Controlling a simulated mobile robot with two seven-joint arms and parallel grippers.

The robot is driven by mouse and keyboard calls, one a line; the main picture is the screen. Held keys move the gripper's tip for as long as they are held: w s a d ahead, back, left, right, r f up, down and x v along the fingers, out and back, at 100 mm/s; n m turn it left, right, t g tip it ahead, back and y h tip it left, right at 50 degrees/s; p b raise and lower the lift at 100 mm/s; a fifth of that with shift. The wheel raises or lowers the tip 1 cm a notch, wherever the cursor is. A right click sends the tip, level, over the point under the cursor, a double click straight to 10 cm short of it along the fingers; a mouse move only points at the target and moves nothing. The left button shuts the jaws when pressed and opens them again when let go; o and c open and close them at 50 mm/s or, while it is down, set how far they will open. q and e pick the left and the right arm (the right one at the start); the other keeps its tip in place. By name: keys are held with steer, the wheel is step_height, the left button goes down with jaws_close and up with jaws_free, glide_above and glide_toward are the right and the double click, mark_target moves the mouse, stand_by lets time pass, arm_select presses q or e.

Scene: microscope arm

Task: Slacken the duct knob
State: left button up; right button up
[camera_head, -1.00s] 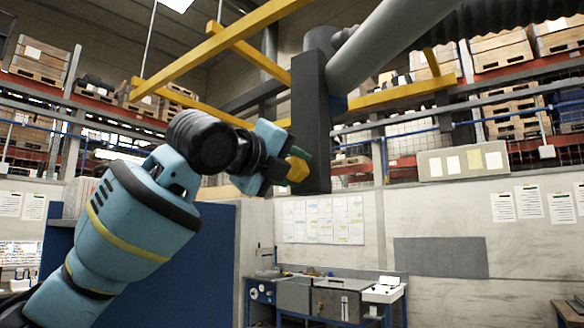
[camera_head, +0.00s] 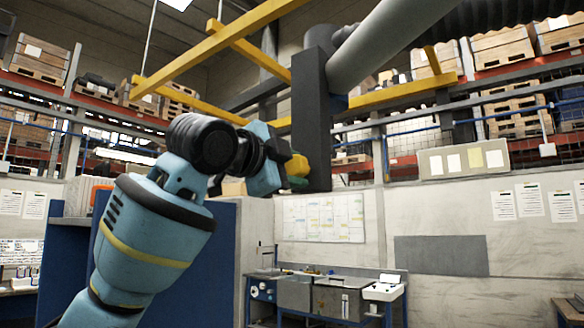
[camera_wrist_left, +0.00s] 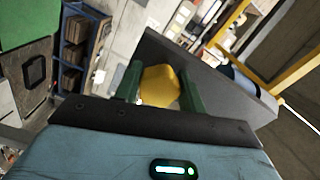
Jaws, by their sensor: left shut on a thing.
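The duct knob is yellow and faceted, and shows in the left wrist view (camera_wrist_left: 160,86) and partly in the head view (camera_head: 297,167). It sits at the lower part of a dark upright post (camera_head: 317,110), which joins the grey duct (camera_head: 385,45). My left gripper (camera_head: 296,172) is at the knob. In the left wrist view its two green fingers (camera_wrist_left: 160,88) are on either side of the knob, shut on it. Part of the knob is hidden behind the gripper in the head view. My right gripper is not in view.
Yellow beams (camera_head: 215,45) cross overhead close to the post and my left arm. A blue panel (camera_head: 170,265) stands behind the arm. A workbench (camera_head: 325,297) is at the back wall below. The space right of the post is open.

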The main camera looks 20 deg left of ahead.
arm_select(q)
steer(key=n, duration=0.4)
steer(key=shift+d+n, duration=0.1)
steer(key=shift+n, duration=0.3)
steer(key=shift+f, duration=0.1)
stand_by(0.3)
steer(key=o, duration=1)
steer(key=shift+s, duration=0.1)
steer(key=v, duration=0.7)
steer(key=shift+s, duration=0.3)
